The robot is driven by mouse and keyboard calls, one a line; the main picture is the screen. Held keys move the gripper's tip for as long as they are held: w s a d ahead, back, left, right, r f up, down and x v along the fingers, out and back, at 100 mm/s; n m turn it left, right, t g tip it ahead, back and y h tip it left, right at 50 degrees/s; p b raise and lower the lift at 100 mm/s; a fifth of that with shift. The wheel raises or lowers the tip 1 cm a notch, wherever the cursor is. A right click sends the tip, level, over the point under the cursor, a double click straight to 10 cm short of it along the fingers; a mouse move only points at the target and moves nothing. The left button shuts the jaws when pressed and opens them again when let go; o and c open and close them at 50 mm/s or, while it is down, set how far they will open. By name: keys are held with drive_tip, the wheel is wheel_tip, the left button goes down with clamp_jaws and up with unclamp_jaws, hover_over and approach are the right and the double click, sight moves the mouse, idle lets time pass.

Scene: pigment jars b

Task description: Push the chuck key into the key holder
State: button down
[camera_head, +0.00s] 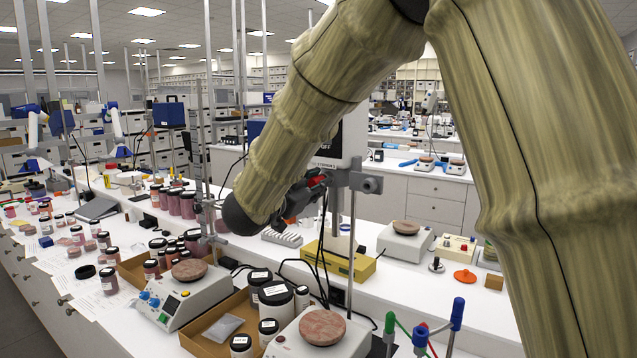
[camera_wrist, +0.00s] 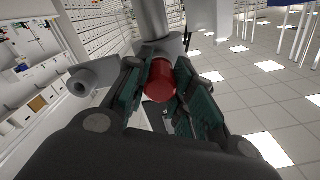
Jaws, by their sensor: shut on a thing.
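My gripper (camera_wrist: 160,92) is shut on a red cylinder, which I take to be the chuck key (camera_wrist: 160,80); its round end shows between the two green-lined fingers. In the head view my gripper (camera_head: 303,197) is beside the stirrer's stand, and a bit of red shows at its fingers. A grey metal clamp piece (camera_wrist: 162,48) sits right behind the red cylinder in the wrist view. I cannot tell whether they touch. The key holder cannot be made out clearly; the far end of the red cylinder is hidden.
The stirrer's stand carries a grey clamp with a knob (camera_head: 372,185). Below are a yellow box (camera_head: 338,262), black cables, a hotplate (camera_head: 188,290) and a cardboard tray (camera_head: 213,318) with jars. Several pigment jars crowd the left bench. An orange disc (camera_head: 465,276) lies at right.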

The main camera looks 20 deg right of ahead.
sight(312, 185)
drive_tip(key=shift+v, duration=0.9)
idle(0.6)
drive_tip(key=shift+v, duration=2.5)
